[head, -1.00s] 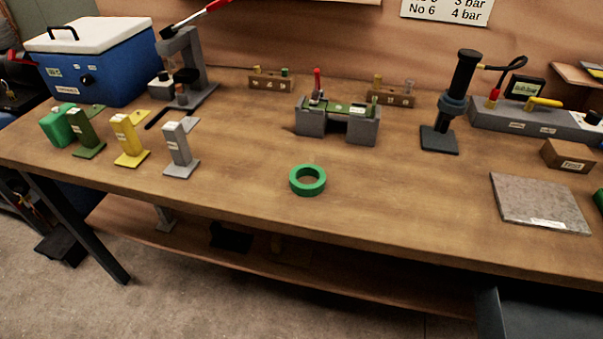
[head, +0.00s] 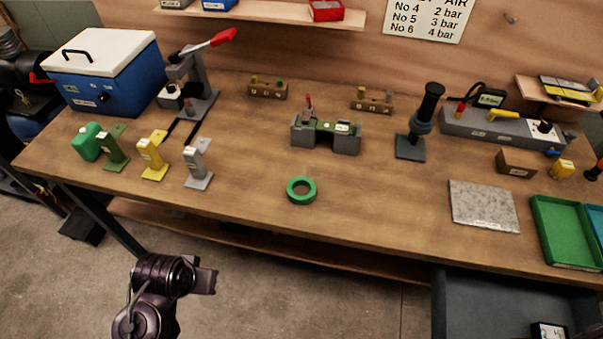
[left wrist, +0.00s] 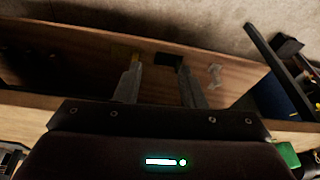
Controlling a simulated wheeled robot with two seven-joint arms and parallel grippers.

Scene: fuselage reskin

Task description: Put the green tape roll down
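The green tape roll (head: 301,190) lies flat on the wooden bench top (head: 370,207), near the front edge and around the middle of the head view. Nothing touches it. Part of my left arm shows at the lower left of the head view, in front of the bench and well apart from the roll; its fingers cannot be made out there. In the left wrist view my left gripper (left wrist: 159,66) has its two fingers apart with nothing held between them. The roll cannot be seen in that view. My right gripper is not in view.
Left of the roll stand green, yellow and grey brackets (head: 197,165). Behind it is a grey fixture (head: 326,136). To the right lie a stone plate (head: 484,205) and a green tray (head: 544,222). An open drawer (head: 460,290) juts out at lower right. Bench around the roll is clear.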

